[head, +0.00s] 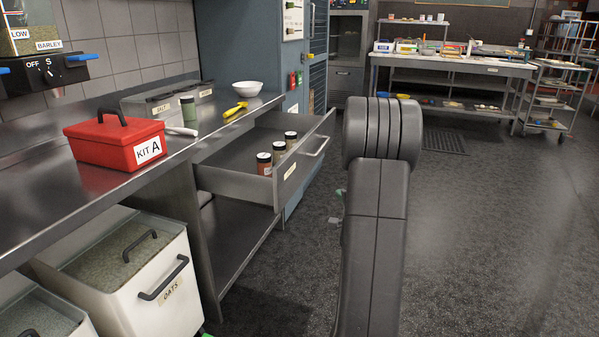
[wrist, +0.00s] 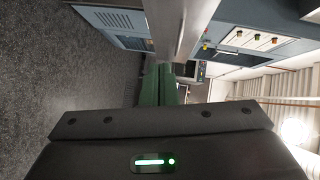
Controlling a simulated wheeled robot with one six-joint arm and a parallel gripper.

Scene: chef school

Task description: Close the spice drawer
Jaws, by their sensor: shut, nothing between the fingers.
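The spice drawer (head: 235,185) is pulled out from under the metal counter in the head view. Several spice jars (head: 264,164) stand inside it near the front. Its front carries a bar handle (head: 318,146) and a small label. My arm rises in front of the camera, to the right of the drawer, and hides most of my gripper. In the wrist view my gripper (wrist: 159,74) shows green fingers together, with nothing seen between them. A metal strip stands beyond the fingertips there; I cannot tell if it is the drawer or whether the fingers touch it.
On the counter (head: 60,190) are a red KIT A box (head: 115,142), a green-grey jar (head: 189,112), a yellow-handled tool (head: 235,110) and a white bowl (head: 248,89). An oats bin (head: 195,265) stands below. Open floor (head: 490,230) lies at right.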

